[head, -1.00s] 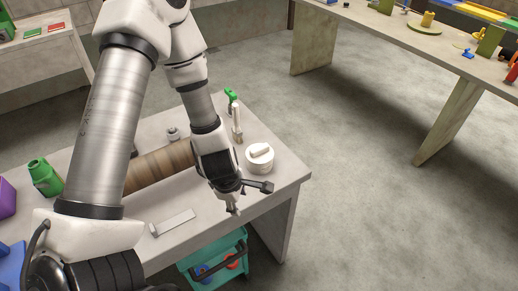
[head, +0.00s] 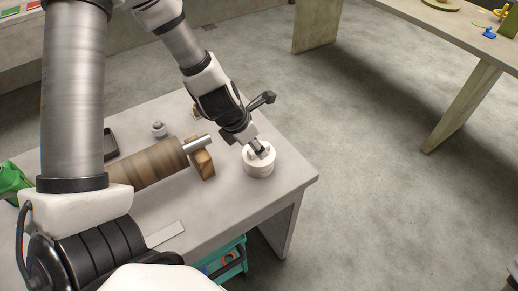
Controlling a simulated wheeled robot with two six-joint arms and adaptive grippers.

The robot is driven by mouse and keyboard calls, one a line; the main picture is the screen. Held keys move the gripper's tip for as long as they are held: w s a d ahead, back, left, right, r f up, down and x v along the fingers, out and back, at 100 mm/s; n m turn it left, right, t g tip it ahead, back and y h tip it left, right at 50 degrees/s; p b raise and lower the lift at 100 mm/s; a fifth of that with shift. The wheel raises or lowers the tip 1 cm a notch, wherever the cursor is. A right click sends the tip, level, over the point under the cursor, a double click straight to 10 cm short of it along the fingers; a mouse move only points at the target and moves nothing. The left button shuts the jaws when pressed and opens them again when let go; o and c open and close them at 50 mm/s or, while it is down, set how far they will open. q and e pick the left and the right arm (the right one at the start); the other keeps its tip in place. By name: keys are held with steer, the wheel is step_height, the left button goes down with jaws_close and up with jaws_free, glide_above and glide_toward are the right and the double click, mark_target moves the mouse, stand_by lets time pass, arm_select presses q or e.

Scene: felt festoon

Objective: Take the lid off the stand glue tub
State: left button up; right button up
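The white round glue tub (head: 259,171) stands upright near the right edge of the grey work table, with its white lid (head: 250,157) on top. My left gripper (head: 260,151) points down at the lid from the upper left. Its fingertips are at the bar-shaped handle on the lid and cover most of it. I cannot tell whether the fingers are closed on the handle or only beside it. My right gripper is not in view.
A wooden roller (head: 150,168) with a metal end rests on a wooden block (head: 203,164) left of the tub. A flat metal strip (head: 166,234) lies at the table's front edge. A teal cart (head: 226,263) is below. The floor to the right is clear.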

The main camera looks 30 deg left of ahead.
arm_select(q)
steer(key=f, duration=0.1)
steer(key=w+f, duration=0.1)
steer(key=f, duration=0.1)
steer(key=shift+w+a+f+b, duration=0.15)
steer(key=shift+w+a+b, duration=0.1)
steer(key=shift+w+b, duration=0.15)
steer(key=shift+s+d+r, duration=0.1)
steer(key=shift+s+r, duration=0.05)
steer(key=shift+r, duration=0.1)
steer(key=shift+s+d+r, duration=0.1)
steer(key=c, duration=0.4)
jaws_close()
